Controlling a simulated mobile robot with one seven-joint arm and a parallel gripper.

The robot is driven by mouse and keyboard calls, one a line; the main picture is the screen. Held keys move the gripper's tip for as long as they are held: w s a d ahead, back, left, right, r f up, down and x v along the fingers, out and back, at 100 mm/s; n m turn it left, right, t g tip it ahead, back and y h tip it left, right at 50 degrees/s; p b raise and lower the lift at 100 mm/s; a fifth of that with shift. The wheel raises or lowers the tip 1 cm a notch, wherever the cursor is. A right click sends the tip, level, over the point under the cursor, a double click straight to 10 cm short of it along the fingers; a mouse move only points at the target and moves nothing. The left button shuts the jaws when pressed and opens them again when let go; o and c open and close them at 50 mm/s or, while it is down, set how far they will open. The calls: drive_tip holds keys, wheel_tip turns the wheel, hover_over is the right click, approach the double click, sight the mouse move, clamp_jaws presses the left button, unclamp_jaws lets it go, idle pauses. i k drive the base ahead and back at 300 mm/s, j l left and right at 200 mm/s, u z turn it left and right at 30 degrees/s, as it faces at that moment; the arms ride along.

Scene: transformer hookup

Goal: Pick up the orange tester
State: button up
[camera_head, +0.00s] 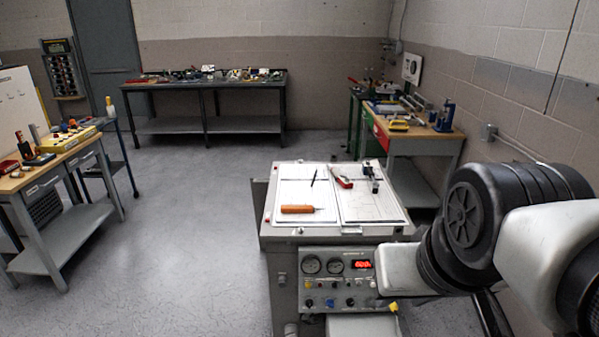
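An orange cylindrical tool (298,209), which looks like the orange tester, lies on its side on white paper. It is near the front left of the top of a grey cabinet (280,231), with a thin tip pointing right. Nothing touches it from above. My arm fills the right side of the picture, to the right of the cabinet. My gripper's fingers do not show, so I cannot see whether they hold anything.
A black pen (314,177), a red-and-white tool (342,182) and a dark tool (371,175) lie behind the orange tool. The cabinet front has a gauge panel (336,281). Cluttered benches stand left (60,160), back (205,85) and right (425,147). The floor left of the cabinet is clear.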

sight(285, 208)
drive_tip(key=j+z, duration=0.25)
drive_tip(key=j, duration=0.8)
drive_tip(key=i+j+z, duration=0.1)
drive_tip(key=j+z, duration=0.2)
drive_tip(key=j, duration=0.25)
drive_tip(key=j+z, duration=0.3)
drive_tip(key=j, duration=0.25)
drive_tip(key=i+j+z, duration=0.15)
drive_tip(key=j+z, duration=0.15)
drive_tip(key=j, duration=0.2)
drive_tip(key=i+j+z, duration=0.1)
drive_tip(key=j+z, duration=0.25)
drive_tip(key=j, duration=0.2)
drive_tip(key=i+j+z, duration=0.25)
drive_tip(key=j, duration=0.25)
drive_tip(key=j+z, duration=0.3)
drive_tip(key=j, duration=0.2)
drive_tip(key=i+j+z, duration=0.1)
drive_tip(key=j, duration=0.4)
drive_tip(key=i+j+z, duration=0.1)
drive_tip(key=j, duration=0.4)
